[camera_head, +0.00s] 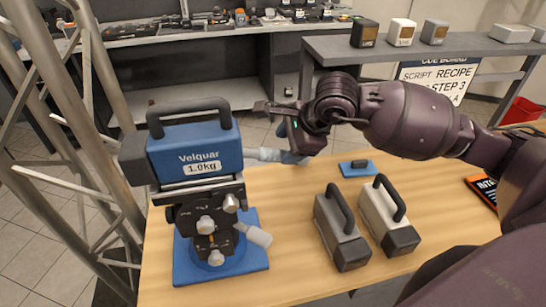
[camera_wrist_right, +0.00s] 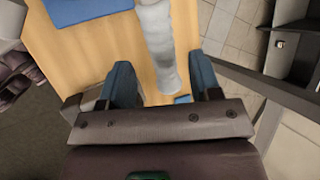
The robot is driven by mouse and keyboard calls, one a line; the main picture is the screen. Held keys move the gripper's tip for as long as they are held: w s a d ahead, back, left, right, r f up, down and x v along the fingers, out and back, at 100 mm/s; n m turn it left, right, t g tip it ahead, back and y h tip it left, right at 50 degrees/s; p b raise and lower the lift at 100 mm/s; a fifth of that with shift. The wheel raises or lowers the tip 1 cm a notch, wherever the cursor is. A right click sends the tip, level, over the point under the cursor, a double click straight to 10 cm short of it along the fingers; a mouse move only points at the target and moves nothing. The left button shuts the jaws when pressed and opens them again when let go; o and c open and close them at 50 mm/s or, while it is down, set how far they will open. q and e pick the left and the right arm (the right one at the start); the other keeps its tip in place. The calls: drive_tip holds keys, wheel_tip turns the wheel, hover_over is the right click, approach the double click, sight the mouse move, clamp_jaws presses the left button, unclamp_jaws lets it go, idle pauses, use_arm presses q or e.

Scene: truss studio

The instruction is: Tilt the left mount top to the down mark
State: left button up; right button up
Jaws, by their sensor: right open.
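The left mount (camera_head: 210,222) stands on a blue base plate (camera_head: 190,266) at the table's left. Its top carries a blue camera block (camera_head: 190,142) labelled Velquar 1.0kg, which looks roughly level. A pale grey handle (camera_head: 262,154) extends from the top toward the right. My right gripper (camera_head: 290,148) is at the end of this handle. In the right wrist view the blue fingers (camera_wrist_right: 163,82) are apart, with the handle (camera_wrist_right: 157,40) between them and gaps on both sides. I cannot make out a down mark. My left gripper is out of view.
A grey block (camera_head: 337,230) and a white block (camera_head: 380,213) with black handles stand mid-table, and a small blue piece (camera_head: 357,168) lies behind them. Metal truss poles (camera_head: 85,150) rise close on the left. A grey shelf (camera_head: 450,50) stands at the back right.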

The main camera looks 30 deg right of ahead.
sight(273, 158)
drive_tip(key=x, duration=0.7)
drive_tip(key=shift+w+f, duration=0.2)
clamp_jaws()
